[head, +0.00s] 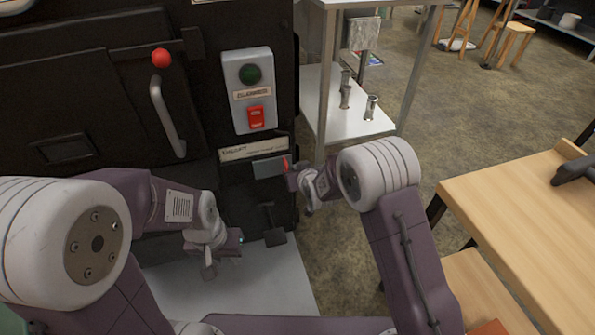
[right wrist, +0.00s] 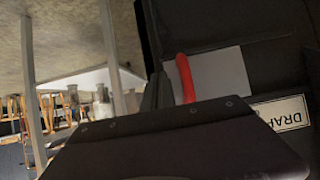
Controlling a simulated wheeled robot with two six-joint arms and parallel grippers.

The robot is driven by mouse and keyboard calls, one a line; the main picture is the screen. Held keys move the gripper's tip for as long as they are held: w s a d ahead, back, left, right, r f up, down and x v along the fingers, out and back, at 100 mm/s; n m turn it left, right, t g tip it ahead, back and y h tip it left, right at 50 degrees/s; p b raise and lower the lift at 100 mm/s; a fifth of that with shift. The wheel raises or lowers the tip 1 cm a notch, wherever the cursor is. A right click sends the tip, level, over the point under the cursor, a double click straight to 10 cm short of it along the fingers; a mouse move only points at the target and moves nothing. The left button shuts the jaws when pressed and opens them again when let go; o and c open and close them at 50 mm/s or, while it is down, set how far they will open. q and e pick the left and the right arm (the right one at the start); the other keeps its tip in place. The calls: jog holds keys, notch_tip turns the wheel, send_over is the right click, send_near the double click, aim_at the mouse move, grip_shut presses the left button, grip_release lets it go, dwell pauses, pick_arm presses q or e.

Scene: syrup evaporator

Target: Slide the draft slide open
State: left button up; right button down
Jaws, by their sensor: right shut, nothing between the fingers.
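The draft slide is a grey metal plate (head: 268,168) on the dark front of the evaporator, below a cream label strip (head: 253,149). A red handle (head: 285,162) stands at its right end. My right gripper (head: 291,176) is shut and empty, with its tip right beside the handle; whether they touch is unclear. The right wrist view shows the plate (right wrist: 225,72) and the red handle (right wrist: 186,78), whose lower end is hidden behind my dark gripper (right wrist: 180,135). My left gripper (head: 238,238) hangs low over a pale surface, away from the slide; its finger opening is unclear.
A control box (head: 248,90) with a green button and red switch is above the slide. A red-knobbed door handle (head: 168,115) is to its left. A metal shelf stand (head: 345,115) is close on the right. A wooden table (head: 525,215) stands farther right.

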dwell(0.3)
jog(key=shift+s+a+r+p, duration=0.1)
jog(key=shift+s+a+p, duration=0.1)
jog(key=shift+a, duration=0.5)
jog(key=shift+s+a+p, duration=0.15)
jog(key=shift+a, duration=0.5)
jog(key=shift+s+a+r+p, duration=0.1)
jog(key=shift+s+a+p, duration=0.25)
jog(key=shift+a, duration=0.6)
jog(key=shift+s+a+p, duration=0.2)
jog(key=shift+a+p, duration=0.25)
jog(key=shift+a, duration=0.5)
jog(key=shift+s+a+r+p, duration=0.1)
jog(key=shift+s+a+p, duration=0.25)
jog(key=shift+a, duration=0.6)
jog(key=shift+w+d+f, duration=0.1)
jog(key=shift+w+d, duration=0.15)
jog(key=shift+d, duration=0.35)
jog(key=p, duration=0.2)
send_near(272, 170)
jog(key=shift+s+d+f, duration=0.25)
jog(key=shift+s+f, duration=0.25)
jog(key=shift+s, duration=0.3)
jog(key=shift+s+d+f, duration=0.3)
jog(key=shift+s+f, duration=0.2)
jog(key=shift+s, duration=0.35)
